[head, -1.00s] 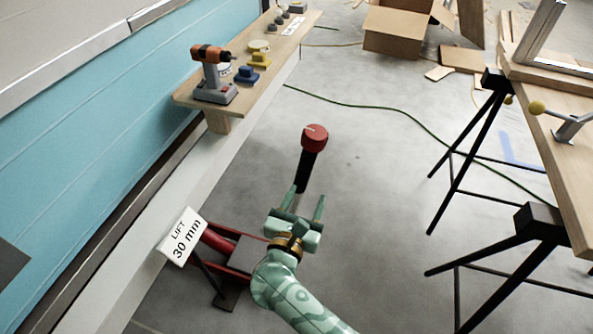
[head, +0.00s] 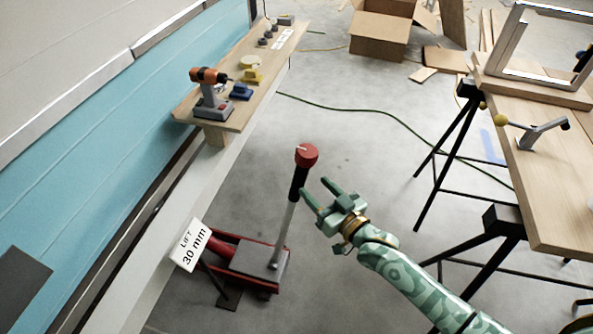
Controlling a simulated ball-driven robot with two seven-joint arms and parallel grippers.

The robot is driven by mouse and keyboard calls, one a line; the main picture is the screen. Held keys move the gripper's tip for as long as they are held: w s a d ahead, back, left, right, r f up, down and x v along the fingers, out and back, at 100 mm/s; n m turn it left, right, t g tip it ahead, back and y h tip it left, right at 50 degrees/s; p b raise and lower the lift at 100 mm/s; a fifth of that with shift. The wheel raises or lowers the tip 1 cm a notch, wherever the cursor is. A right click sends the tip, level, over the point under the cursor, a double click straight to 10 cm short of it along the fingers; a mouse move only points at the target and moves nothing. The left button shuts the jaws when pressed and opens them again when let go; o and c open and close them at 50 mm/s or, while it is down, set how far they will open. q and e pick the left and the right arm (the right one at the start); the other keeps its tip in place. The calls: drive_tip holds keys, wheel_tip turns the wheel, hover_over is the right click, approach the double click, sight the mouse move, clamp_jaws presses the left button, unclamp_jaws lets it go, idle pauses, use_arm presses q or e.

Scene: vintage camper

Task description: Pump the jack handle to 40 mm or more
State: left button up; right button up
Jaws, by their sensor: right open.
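The red floor jack (head: 250,262) stands on the floor beside the camper's lower edge. Its handle (head: 287,222) is a grey rod with a black grip and a red knob (head: 306,155) on top, tilted slightly right as it rises. My left gripper is not in view.
A wooden shelf (head: 240,112) along the camper holds a drill (head: 210,92) and several small items. A workbench (head: 555,200) on black trestles stands at right, with a cardboard box (head: 380,35) behind. A green cable (head: 385,113) crosses the floor. Floor between jack and trestles is mostly clear.

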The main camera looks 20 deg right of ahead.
sight(305, 178)
drive_tip(key=b+x, duration=0.1)
drive_tip(key=x, duration=0.2)
drive_tip(key=b+x, duration=0.1)
drive_tip(key=x, duration=0.3)
drive_tip(key=shift+w+f, duration=0.1)
drive_tip(key=shift+f, duration=0.15)
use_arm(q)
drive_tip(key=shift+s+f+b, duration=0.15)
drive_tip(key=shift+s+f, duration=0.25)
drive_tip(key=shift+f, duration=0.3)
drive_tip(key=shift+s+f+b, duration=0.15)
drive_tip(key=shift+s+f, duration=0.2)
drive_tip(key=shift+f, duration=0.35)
use_arm(e)
drive_tip(key=shift+w+a+r, duration=0.2)
drive_tip(key=shift+w, duration=0.45)
